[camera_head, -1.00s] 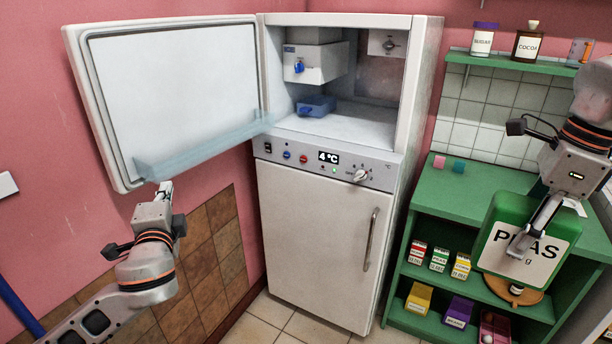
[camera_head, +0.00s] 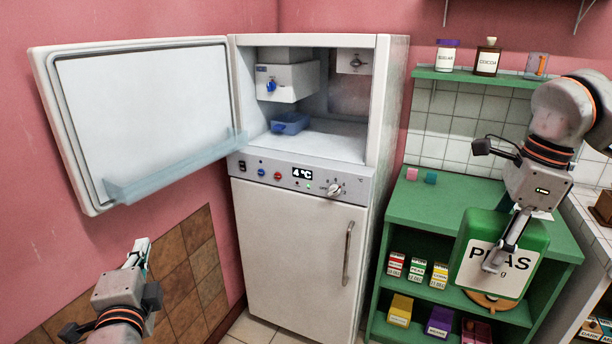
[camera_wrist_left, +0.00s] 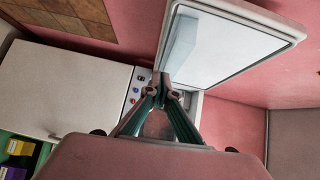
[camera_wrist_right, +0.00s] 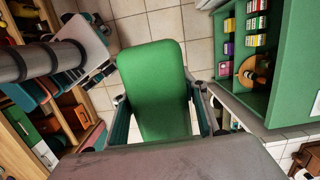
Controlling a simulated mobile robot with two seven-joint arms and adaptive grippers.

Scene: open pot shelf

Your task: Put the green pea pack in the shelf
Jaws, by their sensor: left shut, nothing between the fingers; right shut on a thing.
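The green pea pack (camera_head: 475,262) with its white PEAS label is held by my right gripper (camera_head: 497,258), in front of the green shelf unit. In the right wrist view the pack (camera_wrist_right: 157,85) sits between the fingers of my right gripper (camera_wrist_right: 163,120). The green shelf unit (camera_head: 450,206) stands right of the fridge and has open compartments holding small packs. My left gripper (camera_head: 138,250) is shut and empty, left of the fridge and below its open upper door. In the left wrist view the left gripper's fingertips (camera_wrist_left: 162,82) meet.
The upper fridge door (camera_head: 145,120) stands wide open to the left; a blue box (camera_head: 290,123) is inside the compartment. Small packs (camera_head: 418,271) stand on the green unit's shelf. A wall shelf (camera_head: 480,77) above holds sugar and cocoa jars. The green top is mostly clear.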

